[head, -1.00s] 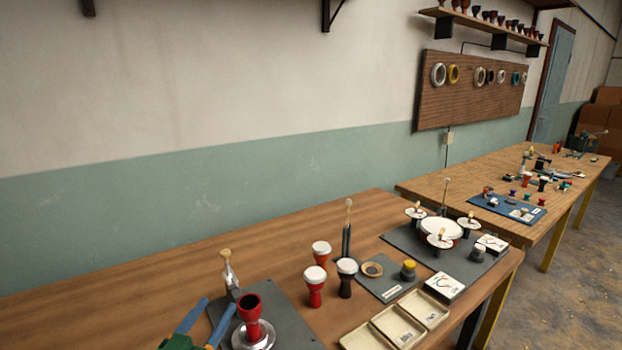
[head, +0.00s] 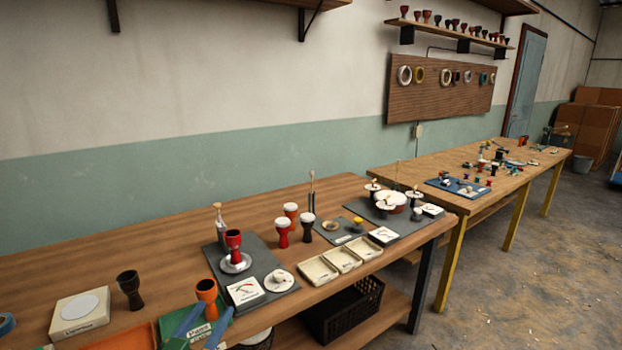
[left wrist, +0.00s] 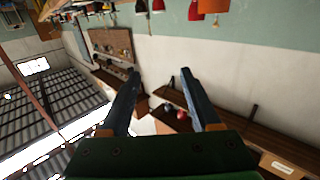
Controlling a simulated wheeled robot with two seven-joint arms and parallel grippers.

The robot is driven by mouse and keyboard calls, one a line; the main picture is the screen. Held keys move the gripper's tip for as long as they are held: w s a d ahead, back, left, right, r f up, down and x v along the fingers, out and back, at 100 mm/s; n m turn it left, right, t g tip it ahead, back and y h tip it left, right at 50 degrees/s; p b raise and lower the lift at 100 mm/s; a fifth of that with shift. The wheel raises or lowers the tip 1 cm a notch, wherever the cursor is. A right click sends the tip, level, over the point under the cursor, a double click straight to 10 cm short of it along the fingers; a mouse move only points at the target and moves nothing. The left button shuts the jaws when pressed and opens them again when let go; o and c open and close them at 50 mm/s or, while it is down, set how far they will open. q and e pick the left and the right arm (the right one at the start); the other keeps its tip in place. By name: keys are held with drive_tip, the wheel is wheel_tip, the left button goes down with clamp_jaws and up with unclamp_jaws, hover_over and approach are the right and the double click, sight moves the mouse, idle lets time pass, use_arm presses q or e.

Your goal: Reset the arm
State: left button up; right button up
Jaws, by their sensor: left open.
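My left gripper (head: 203,325) is at the bottom of the head view, in front of the near workbench (head: 150,245). Its two blue fingers stand apart with nothing between them. In the left wrist view the gripper (left wrist: 160,85) also shows open and empty, with the room appearing upside down behind it. My right gripper is not in either view. A red goblet drum (head: 233,243) stands on a round pale base on a dark mat. An orange goblet drum (head: 207,298) and a black goblet drum (head: 130,290) stand on the bench near my left gripper.
A white-topped box (head: 80,314) sits at the left. Pale trays (head: 318,270) line the bench's front edge. Several white-topped drums (head: 282,232) stand behind them. A dark basket (head: 345,310) is on the lower shelf. A second bench (head: 440,180) stands farther right, with open floor before it.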

use_arm(q)
drive_tip(key=s+a+f+g+y, duration=0.1)
drive_tip(key=s+f+g, duration=0.3)
drive_tip(key=f, duration=0.7)
drive_tip(key=s+a+f+n+g+y, duration=0.15)
drive_tip(key=s+f, duration=0.35)
drive_tip(key=f, duration=0.5)
drive_tip(key=s+f+m+g+y, duration=0.1)
drive_tip(key=s+f+g, duration=0.3)
drive_tip(key=f, duration=0.7)
drive_tip(key=s+d+f+g, duration=0.1)
drive_tip(key=s+f+g, duration=0.2)
drive_tip(key=s, duration=1.2)
drive_tip(key=s+d+f+g, duration=0.2)
drive_tip(key=s+f+g, duration=0.2)
drive_tip(key=s+f, duration=0.6)
drive_tip(key=s, duration=0.4)
drive_tip(key=shift+s, duration=0.4)
